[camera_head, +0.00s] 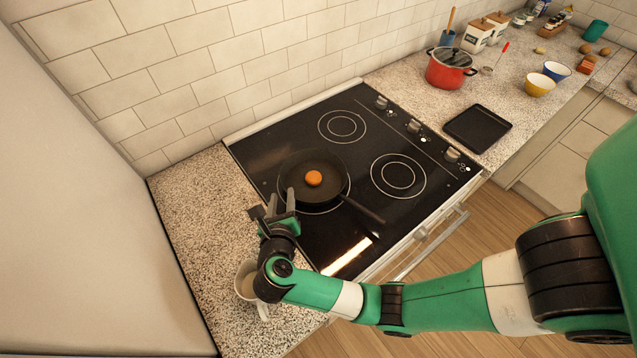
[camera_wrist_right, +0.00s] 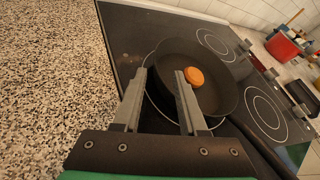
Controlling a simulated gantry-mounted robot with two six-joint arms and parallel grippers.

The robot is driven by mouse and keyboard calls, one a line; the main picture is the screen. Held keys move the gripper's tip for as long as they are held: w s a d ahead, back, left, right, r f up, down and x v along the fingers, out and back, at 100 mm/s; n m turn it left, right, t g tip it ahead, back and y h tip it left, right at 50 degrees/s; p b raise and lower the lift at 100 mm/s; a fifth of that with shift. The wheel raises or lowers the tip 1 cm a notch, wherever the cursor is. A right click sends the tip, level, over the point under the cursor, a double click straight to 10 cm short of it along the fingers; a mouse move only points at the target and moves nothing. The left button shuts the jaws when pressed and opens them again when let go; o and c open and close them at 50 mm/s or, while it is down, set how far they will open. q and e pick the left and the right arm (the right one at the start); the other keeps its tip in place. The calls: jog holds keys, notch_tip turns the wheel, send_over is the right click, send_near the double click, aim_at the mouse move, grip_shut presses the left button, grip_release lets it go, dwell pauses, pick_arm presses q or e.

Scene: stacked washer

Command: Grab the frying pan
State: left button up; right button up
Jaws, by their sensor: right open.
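The black frying pan (camera_head: 327,167) sits on the left front burner of the black cooktop, with an orange round item (camera_head: 313,178) inside it. Its handle (camera_head: 362,209) points to the lower right, toward the cooktop's front edge. My right gripper (camera_head: 281,200) is open at the pan's near left side. In the right wrist view the pan (camera_wrist_right: 215,92) lies just beyond the open fingertips (camera_wrist_right: 160,73). The right-hand finger overlaps the pan's near wall; I cannot tell whether it touches. The left gripper is not in view.
A mug (camera_head: 246,282) stands on the speckled counter (camera_head: 205,225), beside my right wrist. Farther right are a red pot (camera_head: 447,72), a black tray (camera_head: 478,128) and yellow and blue bowls (camera_head: 540,85). The cooktop's other burners are clear.

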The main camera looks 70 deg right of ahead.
aim_at(283, 179)
jog(key=x, duration=0.4)
jog(key=shift+d, duration=0.2)
jog(key=b+x, duration=0.1)
jog(key=x, duration=0.3)
jog(key=shift+w+f+b, duration=0.2)
jog(key=shift+f+b, duration=0.15)
jog(key=shift+f, duration=0.05)
jog(key=shift+w+d, duration=0.2)
jog(key=shift+d, duration=0.2)
grip_shut()
dwell(0.4)
